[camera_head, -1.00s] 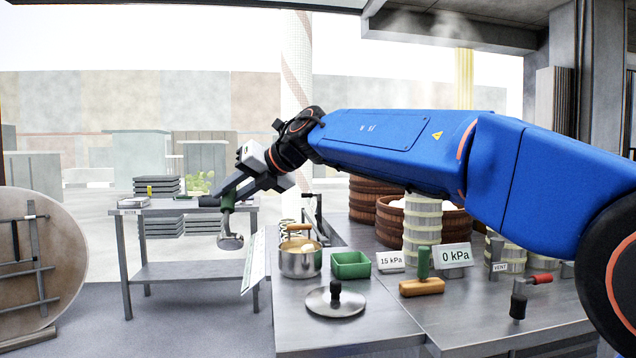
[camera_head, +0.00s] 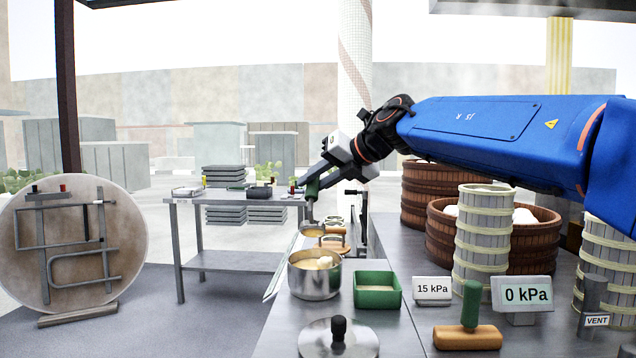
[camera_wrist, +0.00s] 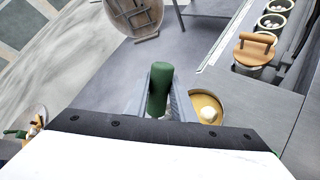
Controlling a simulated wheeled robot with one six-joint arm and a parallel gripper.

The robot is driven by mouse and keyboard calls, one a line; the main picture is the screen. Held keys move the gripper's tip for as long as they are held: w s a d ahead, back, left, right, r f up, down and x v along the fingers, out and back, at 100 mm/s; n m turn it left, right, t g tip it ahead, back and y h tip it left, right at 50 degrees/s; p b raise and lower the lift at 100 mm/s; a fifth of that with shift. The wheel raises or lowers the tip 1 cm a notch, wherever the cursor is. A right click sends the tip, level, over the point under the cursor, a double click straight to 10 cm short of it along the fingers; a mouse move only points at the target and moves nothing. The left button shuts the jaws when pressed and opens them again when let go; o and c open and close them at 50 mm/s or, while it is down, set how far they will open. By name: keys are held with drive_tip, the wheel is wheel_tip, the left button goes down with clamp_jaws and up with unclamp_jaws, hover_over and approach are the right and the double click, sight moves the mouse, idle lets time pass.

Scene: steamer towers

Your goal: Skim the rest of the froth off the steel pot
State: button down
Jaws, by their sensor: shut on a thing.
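The steel pot (camera_head: 315,283) stands on the near steel counter. It holds yellowish liquid with a pale lump of froth (camera_head: 322,262) on it; the wrist view shows the froth (camera_wrist: 208,115) near one side of the pot (camera_wrist: 222,101). My gripper (camera_head: 312,190) is shut on the green handle of the skimmer (camera_wrist: 160,88). In the head view the skimmer's bowl (camera_head: 312,230) hangs in line with and above the pot, apart from it. The wrist view hides the bowl, so I cannot tell what is in it.
A green tray (camera_head: 377,296) stands right of the pot, and a lid with a black knob (camera_head: 338,335) lies in front. Pressure signs, a green-handled wooden tool (camera_head: 469,325) and steamer towers (camera_head: 484,240) stand further right. A side table (camera_head: 235,198) is behind left.

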sight(316, 224)
drive_tip(key=w+f, duration=0.1)
drive_tip(key=f, duration=0.1)
drive_tip(key=w+f, duration=0.1)
drive_tip(key=f, duration=0.5)
drive_tip(key=shift+w+d+f, duration=0.1)
drive_tip(key=shift+w+f, duration=0.05)
drive_tip(key=shift+w, duration=0.25)
drive_tip(key=shift+f, duration=0.15)
idle(0.6)
drive_tip(key=shift+f, duration=0.75)
drive_tip(key=shift+f, duration=0.5)
idle(0.7)
